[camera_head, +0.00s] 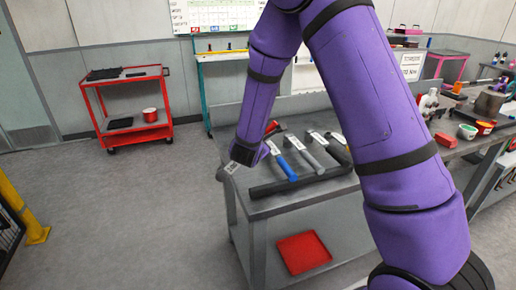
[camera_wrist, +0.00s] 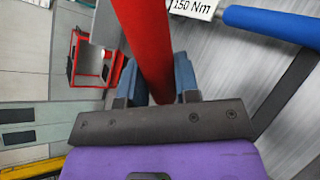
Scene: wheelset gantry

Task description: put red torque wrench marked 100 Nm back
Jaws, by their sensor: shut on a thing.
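In the wrist view, my gripper (camera_wrist: 157,80) is shut on the red torque wrench (camera_wrist: 147,35), whose red handle runs up between the two fingers. Its marking cannot be read here. In the head view, my gripper (camera_head: 246,153) is at the left end of the grey workbench (camera_head: 300,206), with a small white label (camera_head: 231,168) beside it; the held wrench is mostly hidden by my arm. A blue-handled wrench (camera_head: 284,168) lies to the right, and it also shows in the wrist view (camera_wrist: 272,24) with a label reading 150 Nm.
More labelled wrenches with grey (camera_head: 308,158) and black (camera_head: 338,152) handles lie right of the blue one. A dark bar (camera_head: 300,182) runs along the bench's front. A red tray (camera_head: 303,252) is on the lower shelf. A red cart (camera_head: 128,105) stands back left; the floor between is clear.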

